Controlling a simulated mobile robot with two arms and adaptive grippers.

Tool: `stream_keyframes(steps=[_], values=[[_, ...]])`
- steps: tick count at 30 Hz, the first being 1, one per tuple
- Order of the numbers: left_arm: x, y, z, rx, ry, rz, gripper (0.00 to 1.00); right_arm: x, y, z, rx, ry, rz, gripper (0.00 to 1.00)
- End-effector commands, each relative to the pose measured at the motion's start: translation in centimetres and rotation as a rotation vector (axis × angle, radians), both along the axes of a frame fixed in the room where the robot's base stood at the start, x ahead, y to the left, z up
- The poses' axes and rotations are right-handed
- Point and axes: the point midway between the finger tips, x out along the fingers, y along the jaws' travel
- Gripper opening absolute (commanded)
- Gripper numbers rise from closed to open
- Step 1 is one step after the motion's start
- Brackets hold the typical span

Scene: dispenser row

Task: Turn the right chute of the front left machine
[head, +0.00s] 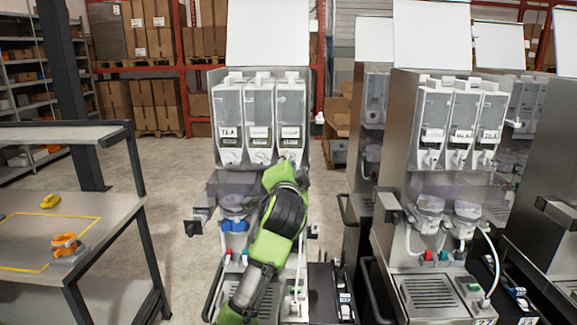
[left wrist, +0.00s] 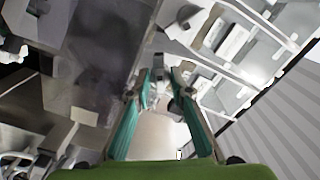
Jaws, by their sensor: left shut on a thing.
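The front left machine (head: 215,165) has three clear canisters side by side with white labels, the left one reading TEA. The right canister (head: 291,105) is on the machine's right side, and its chute at the bottom is mostly hidden behind my left gripper (head: 289,160). In the left wrist view, the two green-padded fingers of my left gripper (left wrist: 163,75) are close together around a small grey piece, which I take to be the right chute (left wrist: 158,73). How far the chute is turned cannot be told. My right gripper is not in view.
A second machine (head: 400,170) with three canisters stands close on the right. A workbench (head: 110,225) on the left holds an orange tool (head: 66,246) and a yellow item (head: 49,201). The floor (head: 165,180) between bench and machine is clear.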

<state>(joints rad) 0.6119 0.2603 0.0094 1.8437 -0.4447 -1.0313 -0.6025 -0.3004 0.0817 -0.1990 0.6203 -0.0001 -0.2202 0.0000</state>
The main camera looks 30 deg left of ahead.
Motion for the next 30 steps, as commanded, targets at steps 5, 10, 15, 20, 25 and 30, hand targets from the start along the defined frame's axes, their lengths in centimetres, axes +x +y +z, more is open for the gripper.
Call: stream_keyframes(steps=[5,10,15,20,25,30], values=[[0.0,0.0,-0.1,-0.017,-0.007,0.0,0.0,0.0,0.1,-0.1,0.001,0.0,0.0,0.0],[0.0,0.0,-0.1,-0.018,-0.007,-0.001,0.0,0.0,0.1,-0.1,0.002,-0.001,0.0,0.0],[0.0,0.0,-0.1,-0.017,-0.007,-0.001,0.0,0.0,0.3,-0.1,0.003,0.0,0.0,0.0],[0.0,0.0,-0.1,-0.017,-0.007,0.0,0.25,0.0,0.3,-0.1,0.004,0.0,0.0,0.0],[-0.1,-0.1,-0.1,-0.016,-0.009,0.0,0.25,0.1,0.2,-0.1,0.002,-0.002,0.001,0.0],[-1.2,-0.9,-0.1,-0.015,-0.008,-0.002,0.25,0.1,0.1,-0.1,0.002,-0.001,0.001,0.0]])
